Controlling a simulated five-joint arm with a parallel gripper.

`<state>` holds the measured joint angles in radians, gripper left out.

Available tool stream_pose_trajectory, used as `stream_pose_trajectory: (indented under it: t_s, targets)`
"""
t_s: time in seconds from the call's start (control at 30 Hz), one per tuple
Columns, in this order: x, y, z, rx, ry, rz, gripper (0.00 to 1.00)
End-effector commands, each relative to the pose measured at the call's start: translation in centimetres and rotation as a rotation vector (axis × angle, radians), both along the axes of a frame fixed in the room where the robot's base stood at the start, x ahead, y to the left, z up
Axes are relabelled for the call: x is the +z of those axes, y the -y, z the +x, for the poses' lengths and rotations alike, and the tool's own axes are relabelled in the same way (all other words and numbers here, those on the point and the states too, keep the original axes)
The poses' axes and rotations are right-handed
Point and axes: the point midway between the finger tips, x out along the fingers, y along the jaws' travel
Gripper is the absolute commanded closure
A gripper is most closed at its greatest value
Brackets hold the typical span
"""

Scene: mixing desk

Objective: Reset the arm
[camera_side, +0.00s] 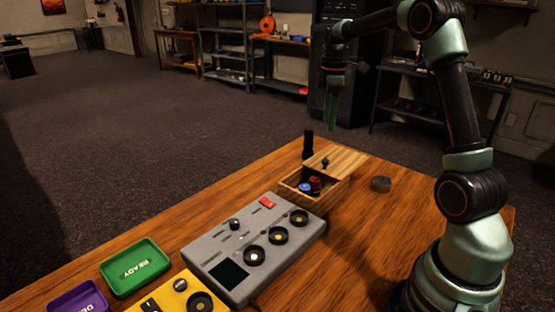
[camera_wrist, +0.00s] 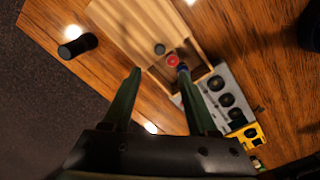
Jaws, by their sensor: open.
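My arm rises from the right side of the desk and reaches left. My gripper (camera_side: 333,112) hangs in the air, pointing down, above the back part of the desk. In the wrist view my gripper's two green fingers (camera_wrist: 160,85) stand apart with nothing between them. Beneath them is a wooden box (camera_side: 313,198) with a partly open lid. A red piece (camera_side: 315,183) and a blue piece (camera_side: 305,188) are inside it. The red piece also shows in the wrist view (camera_wrist: 173,61).
A grey mixer (camera_side: 240,262), a yellow unit (camera_side: 172,298), a green READY tray (camera_side: 130,285) and a purple tray (camera_side: 68,306) are towards the front. The right side is mostly clear.

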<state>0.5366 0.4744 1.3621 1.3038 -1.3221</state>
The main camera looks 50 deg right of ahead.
Motion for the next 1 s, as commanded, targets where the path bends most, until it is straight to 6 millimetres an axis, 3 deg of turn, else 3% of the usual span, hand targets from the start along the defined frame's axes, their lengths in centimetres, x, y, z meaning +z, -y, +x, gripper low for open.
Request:
stream_pose_trajectory:
  t_s: [0.17, 0.27, 0.43, 0.63, 0.8, 1.0]
  targets:
    - [0.3, -0.5, 0.0, -0.009, 0.006, -0.004, 0.41]
    - [1.3, -2.0, -0.1, -0.042, 0.030, -0.016, 0.41]
    - [3.9, -7.0, -1.0, -0.164, 0.110, -0.037, 0.41]
    - [5.8, -13.1, -3.5, -0.332, 0.221, -0.028, 0.41]
    - [6.3, -17.5, -6.4, -0.473, 0.316, 0.015, 0.41]
    - [5.5, -21.7, -9.8, -0.631, 0.408, 0.099, 0.41]
